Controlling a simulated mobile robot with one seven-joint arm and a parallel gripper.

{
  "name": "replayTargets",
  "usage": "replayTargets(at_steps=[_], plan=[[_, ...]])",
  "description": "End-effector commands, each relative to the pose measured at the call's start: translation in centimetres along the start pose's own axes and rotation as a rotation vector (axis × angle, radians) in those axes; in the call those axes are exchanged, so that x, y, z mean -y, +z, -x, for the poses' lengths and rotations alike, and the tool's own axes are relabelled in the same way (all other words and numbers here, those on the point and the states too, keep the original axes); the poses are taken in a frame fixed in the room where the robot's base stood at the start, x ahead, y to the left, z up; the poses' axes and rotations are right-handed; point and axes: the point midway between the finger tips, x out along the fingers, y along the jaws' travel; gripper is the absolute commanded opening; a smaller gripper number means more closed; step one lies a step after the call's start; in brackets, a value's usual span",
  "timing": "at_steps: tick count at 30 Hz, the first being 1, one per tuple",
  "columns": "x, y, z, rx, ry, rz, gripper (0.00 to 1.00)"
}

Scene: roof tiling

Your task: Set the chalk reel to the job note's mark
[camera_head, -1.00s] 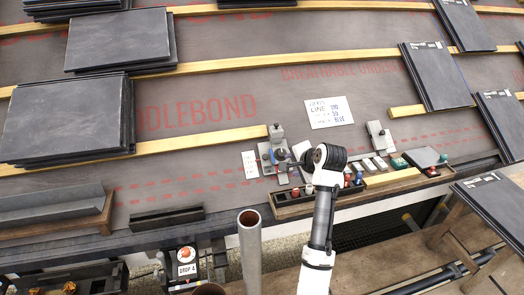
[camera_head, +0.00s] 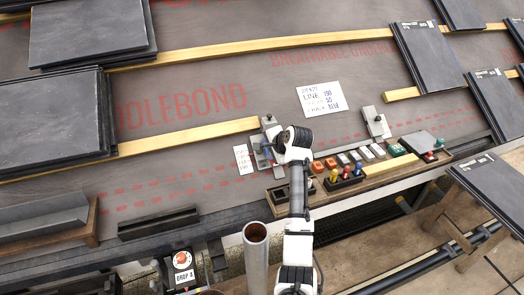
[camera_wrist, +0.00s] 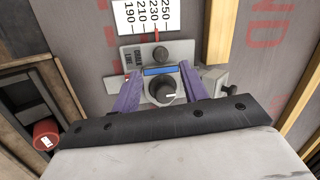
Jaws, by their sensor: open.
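The chalk reel (camera_wrist: 128,57) is a grey plate in the wrist view, with a small upper knob (camera_wrist: 160,52), a blue strip (camera_wrist: 158,71) and a larger black dial (camera_wrist: 162,91) bearing a white mark. A red pointer (camera_wrist: 156,35) stands near 230 on the white scale card (camera_wrist: 125,14). My gripper (camera_wrist: 158,76) is open, its purple fingers on either side of the dial; contact cannot be told. In the head view the reel (camera_head: 268,124) is partly hidden by my wrist. The job note (camera_head: 322,99) seems to read line 190, chalk blue.
A tray (camera_head: 280,195) of coloured chalks and blocks lies right of my wrist. A metal pipe (camera_head: 256,262) stands upright in front. Slate stacks (camera_head: 52,118) lie left and right. A wooden batten (camera_head: 190,137) ends beside the reel. A red cylinder (camera_wrist: 46,133) lies at lower left.

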Motion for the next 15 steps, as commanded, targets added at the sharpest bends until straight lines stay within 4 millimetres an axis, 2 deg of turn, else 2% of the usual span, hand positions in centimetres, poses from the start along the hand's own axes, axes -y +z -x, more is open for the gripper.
replayTargets(at_steps=[1, 6, 10, 15], plan=[[0.0, 0.0, -1.1, 0.001, 0.002, 0.001, 0.44], [0.0, 0.0, -3.8, 0.001, 0.001, 0.001, 0.44], [0.0, 0.0, -5.0, 0.0, 0.001, 0.001, 0.44], [0.1, 0.0, -5.5, -0.001, -0.001, 0.001, 0.44]])
